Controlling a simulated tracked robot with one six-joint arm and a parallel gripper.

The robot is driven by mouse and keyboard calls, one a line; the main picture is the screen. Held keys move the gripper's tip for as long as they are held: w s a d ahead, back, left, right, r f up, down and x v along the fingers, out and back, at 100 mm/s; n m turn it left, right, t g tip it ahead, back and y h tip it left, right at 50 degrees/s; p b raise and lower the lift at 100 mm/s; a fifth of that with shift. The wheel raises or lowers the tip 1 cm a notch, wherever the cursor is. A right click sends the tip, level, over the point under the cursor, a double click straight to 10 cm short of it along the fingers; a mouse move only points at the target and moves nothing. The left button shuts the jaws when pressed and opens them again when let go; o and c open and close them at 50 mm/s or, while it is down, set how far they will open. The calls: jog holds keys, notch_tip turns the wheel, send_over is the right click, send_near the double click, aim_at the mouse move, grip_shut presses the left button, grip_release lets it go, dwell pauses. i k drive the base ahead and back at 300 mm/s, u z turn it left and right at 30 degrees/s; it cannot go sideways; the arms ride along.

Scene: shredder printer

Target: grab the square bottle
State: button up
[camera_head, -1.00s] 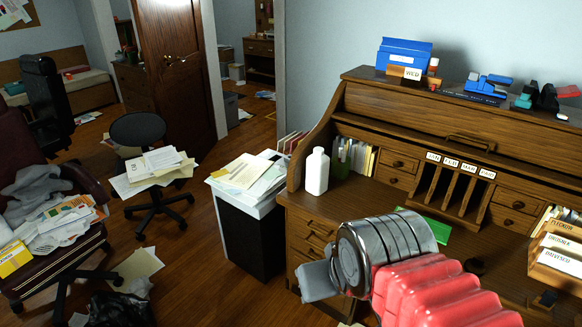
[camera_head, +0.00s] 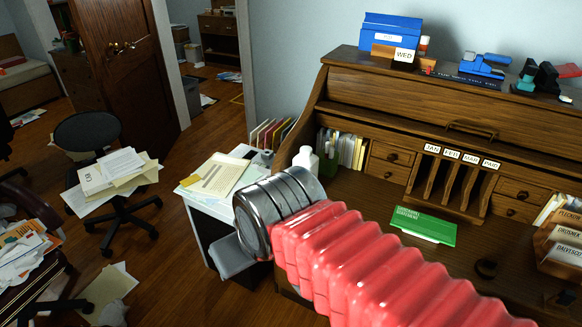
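The white square bottle (camera_head: 305,158) stands upright at the left end of the wooden desk (camera_head: 345,200). Only its cap and upper part show; my arm hides the rest. My arm, pink and ribbed with a grey metal end, reaches from the lower right toward the left. My gripper (camera_head: 230,258) shows as a grey piece at the arm's end, left of and nearer than the bottle, apart from it in the picture. Its fingers cannot be made out, and nothing is seen held in it.
A white-topped cabinet with papers (camera_head: 222,175) stands left of the desk. A green booklet (camera_head: 424,224) lies on the desktop. An office chair (camera_head: 108,165) with papers stands on the floor at left. Upright files (camera_head: 345,147) stand behind the bottle. Bare floor shows between chair and cabinet.

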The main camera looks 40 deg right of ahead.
aim_at(306, 158)
jog(key=z, duration=0.1)
jog(key=i, duration=0.9)
jog(key=z, duration=0.3)
